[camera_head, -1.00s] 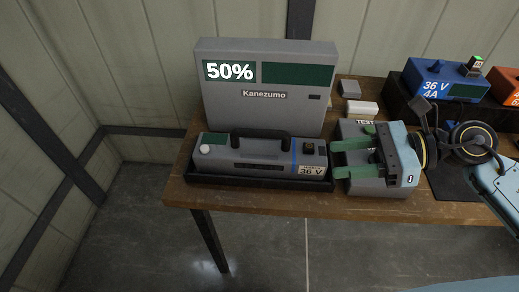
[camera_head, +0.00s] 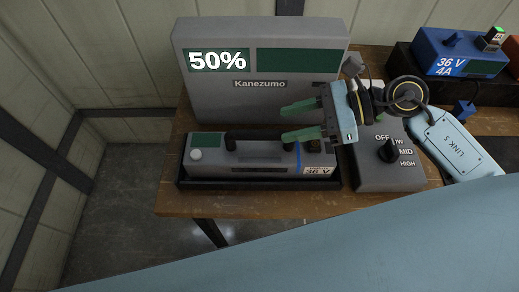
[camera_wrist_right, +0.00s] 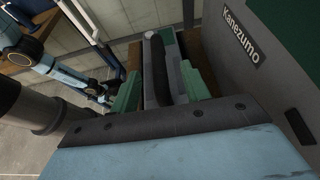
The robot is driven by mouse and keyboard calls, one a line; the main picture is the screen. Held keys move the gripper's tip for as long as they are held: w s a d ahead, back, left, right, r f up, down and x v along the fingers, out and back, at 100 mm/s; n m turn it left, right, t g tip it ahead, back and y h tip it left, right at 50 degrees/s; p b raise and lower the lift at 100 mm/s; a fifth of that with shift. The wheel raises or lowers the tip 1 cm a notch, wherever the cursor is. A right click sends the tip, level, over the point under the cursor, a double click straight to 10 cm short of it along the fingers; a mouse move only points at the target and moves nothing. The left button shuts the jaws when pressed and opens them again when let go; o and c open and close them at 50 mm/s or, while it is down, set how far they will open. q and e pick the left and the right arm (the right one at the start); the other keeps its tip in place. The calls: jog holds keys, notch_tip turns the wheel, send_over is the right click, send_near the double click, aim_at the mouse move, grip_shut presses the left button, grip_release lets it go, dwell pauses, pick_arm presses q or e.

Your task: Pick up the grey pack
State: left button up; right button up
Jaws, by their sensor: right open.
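The grey pack (camera_head: 250,160) has a black top handle (camera_head: 262,138), a green panel, a white knob, a blue stripe and a 36 V label. It sits in a black tray (camera_head: 258,184) on the wooden table. My right gripper (camera_head: 291,120) is open, with green fingers pointing left above the pack's right end. In the right wrist view, the pack (camera_wrist_right: 178,75) lies ahead between the two green fingers (camera_wrist_right: 162,90); no contact shows.
The grey Kanezumo unit (camera_head: 260,102) reading 50% stands close behind the pack. A grey dial box (camera_head: 378,172) is just right of the tray. A blue 36 V 4A charger (camera_head: 445,52) stands at the back right. My pale blue arm crosses the foreground.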

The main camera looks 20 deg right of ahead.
aim_at(269, 132)
jog(key=shift+x, duration=1)
jog(key=x, duration=0.1)
jog(key=p+x, duration=0.1)
jog(key=x, duration=0.1)
jog(key=shift+s+a+f, duration=0.15)
jog(key=shift+a+f, duration=0.2)
jog(key=shift+a, duration=0.1)
jog(key=shift+c, duration=0.3)
grip_shut()
pick_arm(q)
jog(key=shift+w+r, duration=0.7)
jog(key=shift+w, duration=0.25)
jog(key=shift+w, duration=0.1)
pick_arm(e)
jog(key=shift+w+r, duration=0.2)
jog(key=shift+r, duration=0.1)
